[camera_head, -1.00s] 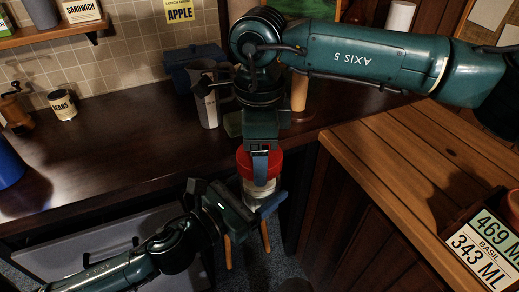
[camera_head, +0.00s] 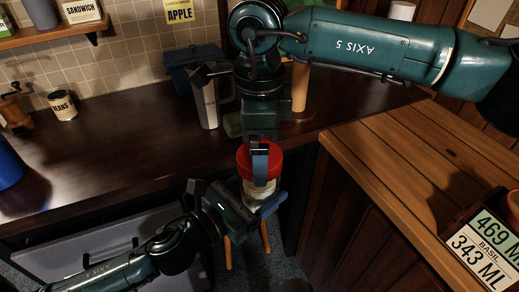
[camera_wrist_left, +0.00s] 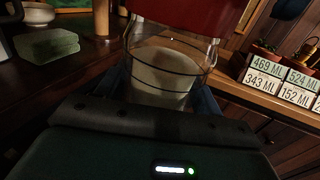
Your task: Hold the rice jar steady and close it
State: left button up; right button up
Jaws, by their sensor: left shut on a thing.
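The rice jar (camera_head: 256,193) is clear glass with pale contents. My left gripper (camera_head: 250,204) is shut around its lower body and holds it upright in front of the counter. In the left wrist view the jar (camera_wrist_left: 170,62) stands between the two fingers. A red lid (camera_head: 273,161) is at the jar's top, and its lower part also shows in the left wrist view (camera_wrist_left: 190,14). I cannot tell whether it is fully seated. My right gripper (camera_head: 260,160) points down over the lid, with one finger against its near side. Its other finger is hidden.
A dark counter (camera_head: 110,150) runs behind the jar, with a metal pitcher (camera_head: 207,103) on it.

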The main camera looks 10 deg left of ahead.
pick_arm(q)
jog(key=shift+r, duration=0.1)
pick_arm(e)
notch_tip(320, 180, up, 10)
jog(key=shift+r, duration=0.2)
dwell(0.4)
